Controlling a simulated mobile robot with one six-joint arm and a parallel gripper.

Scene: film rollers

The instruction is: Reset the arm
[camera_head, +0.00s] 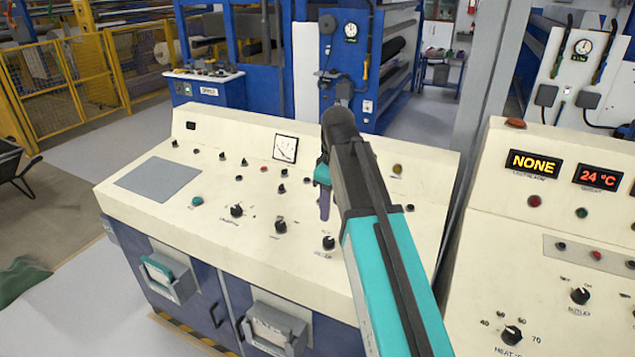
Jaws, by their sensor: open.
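My arm, teal and dark grey, reaches up from the lower right of the picture and is raised over the cream control console (240,290). It bends at a dark joint near the picture's middle. My gripper (324,200) hangs just left of the forearm, in front of the console's sloped panel. Its purple finger part shows, and the rest is mostly hidden behind the arm. It is open, and I see nothing held in it. I cannot tell its exact height above the panel.
The console carries knobs, buttons, a white dial gauge (285,148) and a grey plate (158,179). A second console (560,240) on the right has displays reading NONE and 24 °C. A grey post (490,80) stands between them. Yellow fencing (65,85) is at left. Grey floor is clear behind.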

